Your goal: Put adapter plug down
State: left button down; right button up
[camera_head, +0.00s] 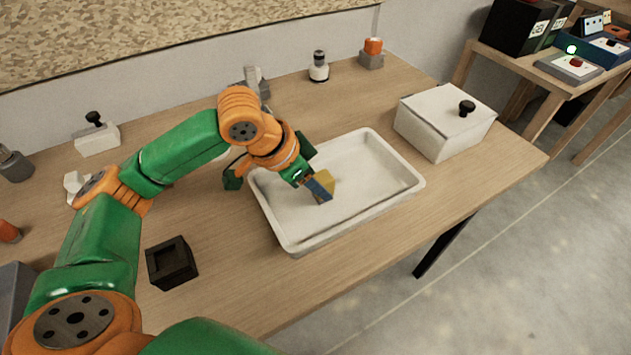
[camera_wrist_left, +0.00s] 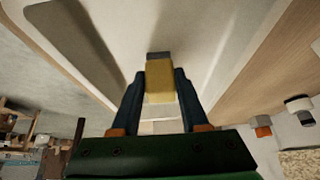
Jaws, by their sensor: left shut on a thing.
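The adapter plug (camera_head: 326,178) appears as a small yellow block with a grey end. It is between the fingers of my left gripper (camera_head: 319,186), which is shut on it. In the left wrist view the plug (camera_wrist_left: 160,78) sits between the two dark fingers (camera_wrist_left: 160,98), its grey end pointing away from the gripper. The plug is over the inside of a white tray (camera_head: 384,206) on the wooden table. I cannot tell whether it touches the tray floor. The fingers hide part of the plug. My right gripper is not in view.
A white lidded box (camera_head: 440,128) with a black knob stands right of the tray. A small black open box (camera_head: 171,263) is at the front left. Several small items stand along the back, including an orange-topped one (camera_head: 372,52). The tray floor around the plug looks clear.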

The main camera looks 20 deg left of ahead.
pick_arm(q)
jog(key=shift+f, duration=0.1)
jog(key=shift+c, duration=2.1)
grip_release()
jog(key=p+v, duration=0.2)
jog(key=v, duration=1)
jog(key=shift+r, duration=0.25)
